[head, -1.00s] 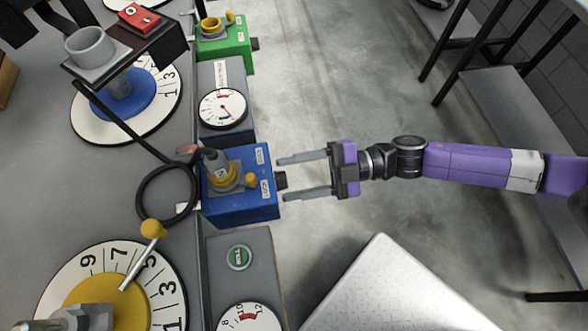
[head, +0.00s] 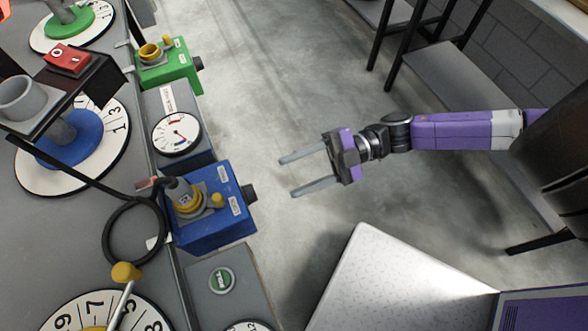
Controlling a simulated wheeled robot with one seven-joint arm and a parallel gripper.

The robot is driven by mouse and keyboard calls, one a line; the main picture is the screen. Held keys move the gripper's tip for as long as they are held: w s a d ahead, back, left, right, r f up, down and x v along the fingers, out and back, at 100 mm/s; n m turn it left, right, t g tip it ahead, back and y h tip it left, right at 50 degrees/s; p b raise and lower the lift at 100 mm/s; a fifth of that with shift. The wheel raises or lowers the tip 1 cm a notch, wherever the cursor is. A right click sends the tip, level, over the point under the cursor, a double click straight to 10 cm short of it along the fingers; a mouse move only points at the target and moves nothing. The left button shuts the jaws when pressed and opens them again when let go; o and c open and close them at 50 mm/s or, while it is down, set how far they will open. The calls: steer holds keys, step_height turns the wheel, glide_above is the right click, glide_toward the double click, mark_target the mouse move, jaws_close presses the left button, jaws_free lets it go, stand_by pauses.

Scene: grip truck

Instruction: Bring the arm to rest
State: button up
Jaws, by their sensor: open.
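My gripper (head: 306,174) is at the end of my purple arm (head: 455,131), right of the middle of the head view. Its two grey fingers are spread apart and point left, with nothing between them. It hangs over the bare concrete floor, to the right of the blue box (head: 210,208) and clear of it. The blue box has a yellow-ringed fitting on top with a black cable, and a black knob on its right side. My arm reaches in from the right.
A grey console (head: 40,222) with numbered dials fills the left. A green box (head: 168,65), a gauge (head: 176,133) and a green button (head: 222,280) line its edge. A dark-legged table (head: 480,90) stands at upper right. Open floor (head: 270,60) lies between.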

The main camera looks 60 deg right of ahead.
stand_by(0.3)
steer(key=s+a+r+m+t+h+p, duration=0.2)
steer(key=s+a+r+m+h+p, duration=0.1)
steer(key=m, duration=0.6)
steer(key=s+a+r+m+t+h+p, duration=0.2)
steer(key=s+r+m+h+p, duration=0.4)
steer(key=r+m+h, duration=0.3)
steer(key=s+a+r+h, duration=0.1)
steer(key=h, duration=0.1)
steer(key=shift+a+r+m+h, duration=0.25)
steer(key=shift+m+h, duration=0.05)
steer(key=shift+m, duration=0.1)
steer(key=shift+c, duration=0.4)
